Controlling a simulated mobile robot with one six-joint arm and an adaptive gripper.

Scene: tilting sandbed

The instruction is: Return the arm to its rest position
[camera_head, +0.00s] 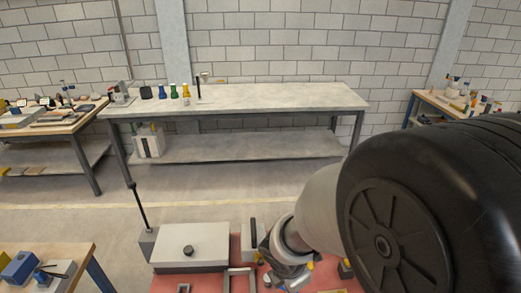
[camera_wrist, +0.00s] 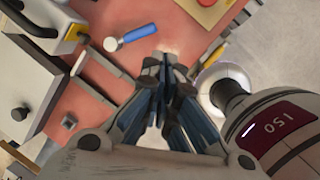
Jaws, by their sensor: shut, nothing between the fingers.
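My gripper (camera_wrist: 165,85) is in the wrist view, its dark fingers together at the tips with nothing between them. It is above a red surface (camera_wrist: 100,85); the height of the gap is hard to tell. In the head view my arm reaches from the right edge down to the lower middle, where its wrist end is low over the same red surface. The fingertips are not clear there.
A white box with a black knob (camera_head: 206,262) stands left of my wrist. A blue-handled tool (camera_wrist: 136,34) and a red button on a yellow base (camera_wrist: 207,3) lie near the fingers. A long workbench (camera_head: 280,97) stands behind, with open floor before it.

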